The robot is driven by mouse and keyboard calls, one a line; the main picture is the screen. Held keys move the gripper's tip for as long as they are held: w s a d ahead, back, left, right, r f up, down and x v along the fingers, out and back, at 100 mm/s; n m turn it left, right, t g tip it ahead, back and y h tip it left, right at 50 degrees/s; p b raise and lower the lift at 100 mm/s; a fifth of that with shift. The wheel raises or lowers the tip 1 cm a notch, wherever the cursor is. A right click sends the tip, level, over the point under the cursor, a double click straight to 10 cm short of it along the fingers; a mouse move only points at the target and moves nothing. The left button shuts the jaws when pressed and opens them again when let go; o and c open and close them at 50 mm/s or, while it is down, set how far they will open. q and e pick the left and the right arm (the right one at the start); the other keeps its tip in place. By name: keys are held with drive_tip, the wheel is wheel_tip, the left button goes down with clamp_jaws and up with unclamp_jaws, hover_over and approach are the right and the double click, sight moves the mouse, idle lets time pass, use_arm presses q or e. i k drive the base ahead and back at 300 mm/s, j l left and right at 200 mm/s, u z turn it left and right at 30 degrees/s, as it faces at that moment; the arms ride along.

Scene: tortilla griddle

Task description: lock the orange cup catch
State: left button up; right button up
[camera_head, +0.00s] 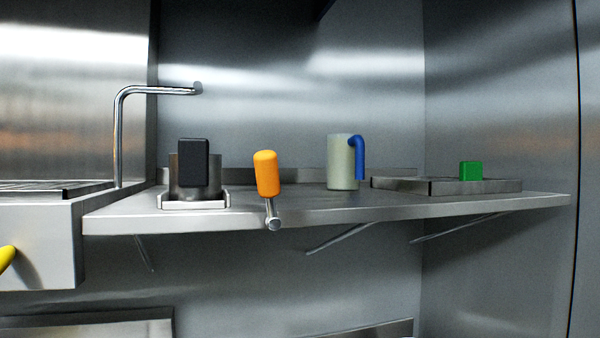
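An orange handle (267,173), which looks like the cup catch, stands nearly upright at the front edge of the steel shelf. It tilts slightly, and its short metal lever ends in a round pivot (273,223) at the shelf's edge. Just left of it a dark metal cup (181,176) with a black block-shaped handle (194,160) sits in a light metal holder (215,203). I cannot tell whether the catch touches the cup or holder. Neither of my grippers is in view.
A pale green mug (340,165) with a blue handle (360,157) stands on the steel shelf (300,208). A flat tray or plate (420,186) with a green block (470,171) lies at right. A bent metal pipe (119,140) rises at left. A yellow handle (6,257) shows lower left.

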sight(266, 167)
drive_tip(key=k+l, duration=0.1)
drive_tip(key=l, duration=0.9)
drive_tip(key=k+l, duration=0.15)
drive_tip(key=l, duration=0.3)
drive_tip(key=k+l, duration=0.1)
drive_tip(key=l, duration=0.4)
